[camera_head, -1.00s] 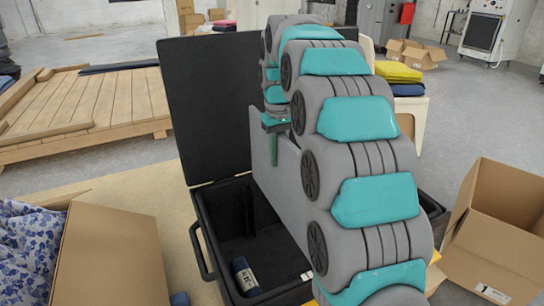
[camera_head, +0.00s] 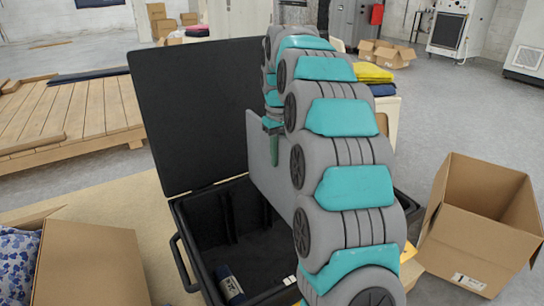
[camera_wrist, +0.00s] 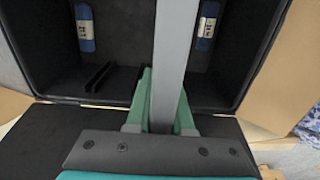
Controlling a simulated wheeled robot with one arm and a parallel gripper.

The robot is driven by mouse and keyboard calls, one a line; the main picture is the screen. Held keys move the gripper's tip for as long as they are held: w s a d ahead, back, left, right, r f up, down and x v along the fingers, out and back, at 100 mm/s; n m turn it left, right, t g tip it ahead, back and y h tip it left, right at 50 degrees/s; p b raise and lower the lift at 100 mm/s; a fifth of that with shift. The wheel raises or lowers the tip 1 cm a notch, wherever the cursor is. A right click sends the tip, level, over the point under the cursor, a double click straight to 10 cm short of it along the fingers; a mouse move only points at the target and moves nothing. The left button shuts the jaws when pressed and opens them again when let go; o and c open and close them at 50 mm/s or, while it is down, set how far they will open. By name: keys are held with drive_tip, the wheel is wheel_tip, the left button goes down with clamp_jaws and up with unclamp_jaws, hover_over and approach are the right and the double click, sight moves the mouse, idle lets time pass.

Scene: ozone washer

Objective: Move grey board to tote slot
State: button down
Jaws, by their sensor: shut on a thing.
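My gripper (camera_head: 272,140) is shut on the grey board (camera_head: 262,165), a flat upright panel. In the wrist view the green fingers (camera_wrist: 165,88) clasp both sides of the board (camera_wrist: 175,50), seen edge-on. The black tote (camera_head: 178,212) stands open with its lid upright behind it. The board is over the tote's right part, its lower right hidden by my arm. I cannot tell whether its lower edge is inside a slot. Dark slot ribs (camera_head: 228,215) show on the tote's inner wall, left of the board; ribs (camera_wrist: 98,78) also show in the wrist view.
A blue labelled roll (camera_head: 229,284) lies in the tote; two rolls show in the wrist view. Open cardboard boxes stand at right (camera_head: 483,225) and left (camera_head: 92,265). A wooden platform (camera_head: 75,125) is at far left. Bare floor lies behind the right box.

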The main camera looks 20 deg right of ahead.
drive_tip(key=w+d+p, duration=0.1)
drive_tip(key=d, duration=0.5)
drive_tip(key=shift+w+p, duration=0.15)
drive_tip(key=shift+p, duration=0.2)
drive_tip(key=shift+d, duration=0.1)
idle(0.9)
drive_tip(key=shift+f+b, duration=0.65)
drive_tip(key=shift+f, duration=1.55)
wheel_tip(320, 180, down, 3)
drive_tip(key=shift+b, duration=0.4)
